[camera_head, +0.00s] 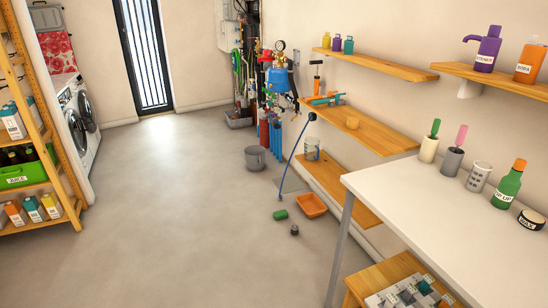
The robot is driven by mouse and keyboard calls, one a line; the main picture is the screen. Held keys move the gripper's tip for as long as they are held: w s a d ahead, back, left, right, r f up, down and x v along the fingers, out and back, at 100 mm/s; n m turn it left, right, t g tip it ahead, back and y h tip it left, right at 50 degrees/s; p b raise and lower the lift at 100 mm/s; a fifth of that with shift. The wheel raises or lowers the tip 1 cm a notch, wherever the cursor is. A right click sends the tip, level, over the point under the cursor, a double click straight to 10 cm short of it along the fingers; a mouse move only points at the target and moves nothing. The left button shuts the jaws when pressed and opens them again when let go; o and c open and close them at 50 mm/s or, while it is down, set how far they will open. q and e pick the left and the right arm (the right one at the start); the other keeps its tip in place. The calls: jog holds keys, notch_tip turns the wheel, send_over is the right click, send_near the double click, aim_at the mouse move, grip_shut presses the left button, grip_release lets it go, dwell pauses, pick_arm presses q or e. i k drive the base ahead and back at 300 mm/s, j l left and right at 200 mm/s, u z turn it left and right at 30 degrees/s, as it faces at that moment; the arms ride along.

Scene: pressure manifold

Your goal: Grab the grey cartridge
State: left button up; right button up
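A small dark grey cylinder (294,230), which looks like the grey cartridge, stands on the floor in the middle of the head view. It is too small to make out in detail. A green cylinder (280,214) lies on the floor just behind it. An orange tray (311,205) is on the floor to its right. A blue housing with a pressure gauge (278,78) is mounted at the far corner among pipes. Neither of my grippers shows in the head view.
A white table (440,205) with bottles and cups fills the right front. Wooden wall shelves (375,132) run behind it. A wooden rack (40,150) stands left. The middle floor is clear.

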aim_at(295, 228)
jog(key=i+z, duration=0.2)
jog(key=i, duration=0.15)
jog(key=i+j+z, duration=0.2)
jog(key=i, duration=0.2)
jog(key=i+j, duration=0.25)
jog(key=i+j+z, duration=0.35)
jog(key=j+z, duration=0.2)
jog(key=j, duration=0.15)
jog(key=i+j+z, duration=0.25)
jog(key=j, duration=0.15)
jog(key=k, duration=0.1)
